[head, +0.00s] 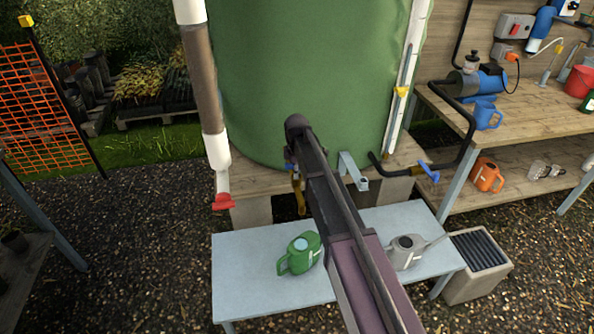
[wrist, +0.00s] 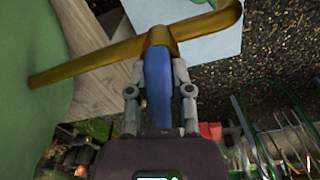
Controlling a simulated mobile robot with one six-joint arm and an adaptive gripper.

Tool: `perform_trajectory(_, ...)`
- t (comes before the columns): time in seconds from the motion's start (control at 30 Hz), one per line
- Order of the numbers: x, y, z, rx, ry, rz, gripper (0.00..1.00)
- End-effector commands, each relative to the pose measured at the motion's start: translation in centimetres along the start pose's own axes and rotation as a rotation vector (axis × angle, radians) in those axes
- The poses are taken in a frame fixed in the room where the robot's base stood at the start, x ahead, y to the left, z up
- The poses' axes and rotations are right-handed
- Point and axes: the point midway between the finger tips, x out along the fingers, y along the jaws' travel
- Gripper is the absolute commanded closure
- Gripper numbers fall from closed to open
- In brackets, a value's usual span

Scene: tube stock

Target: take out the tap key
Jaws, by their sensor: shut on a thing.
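A brass tap pipe (wrist: 95,63) runs from the green tank at the left of the wrist view to a bent spout at upper right. A blue piece (wrist: 157,85), which I take for the tap key, meets the brass collar. My gripper (wrist: 158,68) is shut on this blue piece, one finger on each side. Its tip touches or sits in the collar; I cannot tell which. In the head view, the brass tap (head: 299,192) shows beside my arm at the tank's foot, and my arm hides the gripper.
The green tank (head: 310,70) stands on a wooden platform. Below is a pale blue bench (head: 250,253) with a green watering can (head: 299,254) and a grey watering can (head: 406,252). A red-handled downpipe (head: 223,202) is left; a grey bracket (head: 353,170) is right of the tap.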

Motion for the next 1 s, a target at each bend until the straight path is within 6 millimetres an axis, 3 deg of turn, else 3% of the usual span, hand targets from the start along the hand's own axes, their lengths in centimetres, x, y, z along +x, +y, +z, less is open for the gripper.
perform_trajectory(0.47,-1.2,0.0,0.0,0.001,0.0,0.001,1.0)
perform_trajectory(1.0,-6.5,0.0,0.1,0.001,0.0,0.0,1.0)
